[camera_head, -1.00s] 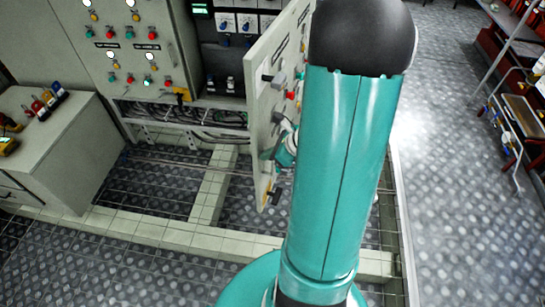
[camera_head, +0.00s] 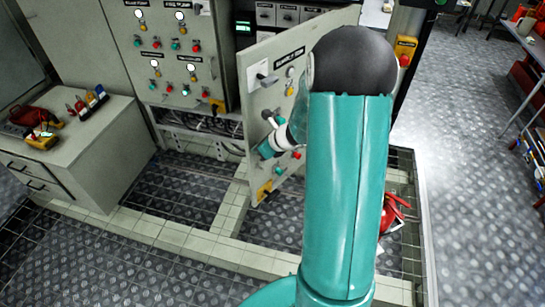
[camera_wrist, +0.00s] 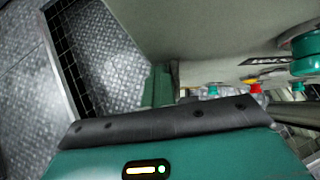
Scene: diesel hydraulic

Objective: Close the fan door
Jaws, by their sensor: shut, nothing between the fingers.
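My gripper (camera_head: 266,150) is at the door's front face, low down, partly hidden by my arm. It is shut and empty; its fingertips are not clear, and I cannot tell whether it touches the door. In the wrist view a pale panel (camera_wrist: 215,35) with a label and buttons lies close beyond my teal hand.
The control cabinet (camera_head: 165,60) stands behind, with cables below. A grey drawer unit (camera_head: 80,145) with tools is at left. A red object (camera_head: 388,215) lies right of my arm. Textured floor (camera_head: 460,200) is open at right.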

